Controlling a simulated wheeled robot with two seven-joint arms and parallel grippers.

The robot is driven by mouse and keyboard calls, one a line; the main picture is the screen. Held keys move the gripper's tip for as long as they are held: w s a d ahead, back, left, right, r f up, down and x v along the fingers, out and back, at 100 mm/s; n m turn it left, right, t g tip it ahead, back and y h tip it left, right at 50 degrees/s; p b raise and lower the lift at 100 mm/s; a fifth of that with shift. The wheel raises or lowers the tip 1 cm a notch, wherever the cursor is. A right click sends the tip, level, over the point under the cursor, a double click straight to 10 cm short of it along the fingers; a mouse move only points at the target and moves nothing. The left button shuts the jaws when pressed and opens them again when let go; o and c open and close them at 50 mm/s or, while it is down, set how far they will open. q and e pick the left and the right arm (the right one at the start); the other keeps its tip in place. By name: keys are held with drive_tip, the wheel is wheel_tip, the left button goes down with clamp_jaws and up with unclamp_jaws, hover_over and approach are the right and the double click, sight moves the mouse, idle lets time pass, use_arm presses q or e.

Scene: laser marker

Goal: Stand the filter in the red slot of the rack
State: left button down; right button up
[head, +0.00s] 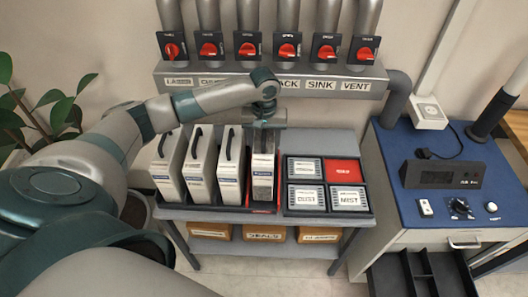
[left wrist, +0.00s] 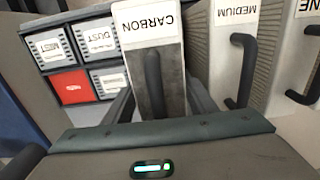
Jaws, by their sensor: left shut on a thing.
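My left gripper (head: 264,112) is shut on the handle of the carbon filter (head: 263,178), a pale box with a grey front. In the left wrist view the filter (left wrist: 150,25) shows its CARBON label and dark handle, with the gripper (left wrist: 155,100) around the handle. The filter is upright at the right end of the row in the dark rack (head: 225,208). The red slot (head: 263,210) shows as red just below the filter's lower edge. I cannot tell whether the filter rests on the slot floor. My right gripper is not in view.
Several similar filters (head: 198,165) stand to the left, the closest one (head: 231,165) beside the held filter. To the right is a tray with labelled white cartridges (head: 305,197) and a red square (head: 343,171). A pipe manifold with red valves (head: 247,49) is behind. A blue-topped cabinet (head: 420,210) stands right.

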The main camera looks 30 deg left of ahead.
use_arm(q)
drive_tip(key=shift+f+p, duration=0.55)
drive_tip(key=shift+f, duration=1.3)
drive_tip(key=c, duration=0.8)
unclamp_jaws()
drive_tip(key=shift+f, duration=0.15)
drive_tip(key=shift+o, duration=0.2)
wheel_tip(320, 180, up, 12)
drive_tip(key=b, duration=0.2)
drive_tip(key=shift+r+b, duration=0.2)
drive_tip(key=shift+b, duration=0.1)
